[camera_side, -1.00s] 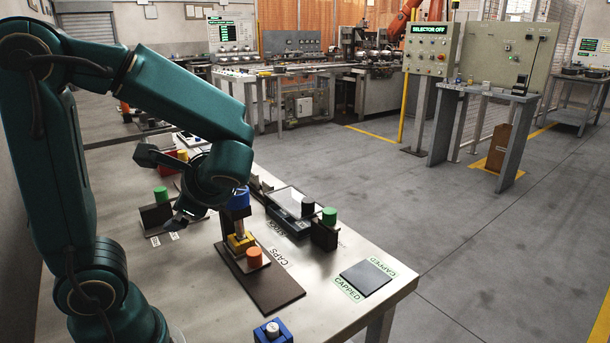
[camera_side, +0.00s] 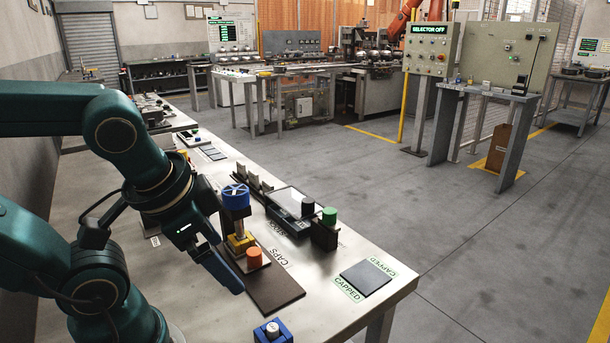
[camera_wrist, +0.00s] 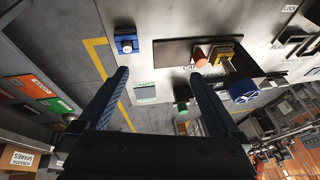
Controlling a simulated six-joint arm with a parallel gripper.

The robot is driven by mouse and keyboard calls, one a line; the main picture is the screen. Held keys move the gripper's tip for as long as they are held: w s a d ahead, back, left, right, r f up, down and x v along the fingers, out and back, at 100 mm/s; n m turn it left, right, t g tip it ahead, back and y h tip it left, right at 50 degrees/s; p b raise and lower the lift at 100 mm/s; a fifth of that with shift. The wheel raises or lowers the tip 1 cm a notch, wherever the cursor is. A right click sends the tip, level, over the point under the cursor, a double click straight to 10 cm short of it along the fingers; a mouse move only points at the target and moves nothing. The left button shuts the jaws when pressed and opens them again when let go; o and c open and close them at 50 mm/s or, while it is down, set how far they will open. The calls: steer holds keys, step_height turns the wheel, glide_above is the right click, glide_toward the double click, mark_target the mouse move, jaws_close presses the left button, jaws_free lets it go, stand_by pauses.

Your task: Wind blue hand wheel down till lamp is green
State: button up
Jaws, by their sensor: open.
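The blue hand wheel (camera_side: 236,197) tops a post over a yellow fixture (camera_side: 241,242) in the side view. Its spoked top faces up and is uncovered. In the wrist view the blue hand wheel (camera_wrist: 243,91) is at the right, outside the fingers. My gripper (camera_side: 228,265) is open and empty, left of and in front of the wheel, apart from it. Its spread fingers (camera_wrist: 160,75) also show in the wrist view. A green cylinder (camera_side: 329,216) stands on a dark block; I cannot tell whether it is a lamp. No lit lamp is clear on the wheel fixture.
An orange cap (camera_side: 254,258) stands on the dark base plate (camera_side: 276,292) close to my gripper. A blue box with a white knob (camera_side: 272,331) is at the front edge. A dark tray (camera_side: 290,203) lies behind. The table around the CAPPED pad (camera_side: 366,278) is clear.

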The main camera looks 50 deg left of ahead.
steer(key=w+d+r+n+t+h, duration=0.2)
steer(key=w+d+r+n+t, duration=0.2)
steer(key=w+r, duration=0.7)
steer(key=w+n+t, duration=0.2)
steer(key=w+t, duration=0.1)
steer(key=t, duration=0.1)
steer(key=shift+w+t+h, duration=0.15)
steer(key=shift+t+h, duration=0.15)
steer(key=shift+h, duration=0.1)
steer(key=shift+d, duration=0.1)
